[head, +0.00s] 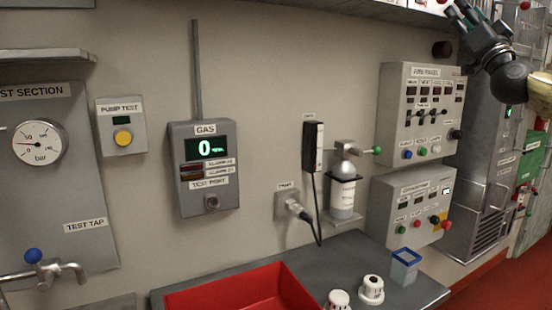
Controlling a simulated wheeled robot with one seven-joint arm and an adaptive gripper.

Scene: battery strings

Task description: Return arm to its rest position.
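My gripper (456,14) is at the top right of the head view, high in front of the wall and above the upper control panel. It is dark, points up and to the left, and its fingertips reach the top edge of the picture. The fingers look spread with nothing between them. Part of my arm (538,88) shows at the right edge, and the rest of it is out of view.
A grey bench (350,250) holds a red tray (215,292), two white knobbed items and a blue-rimmed cup (404,263). Control panels (420,115), a gas unit (205,168) and a bottle (342,192) line the wall. A shelf (370,8) runs near my gripper.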

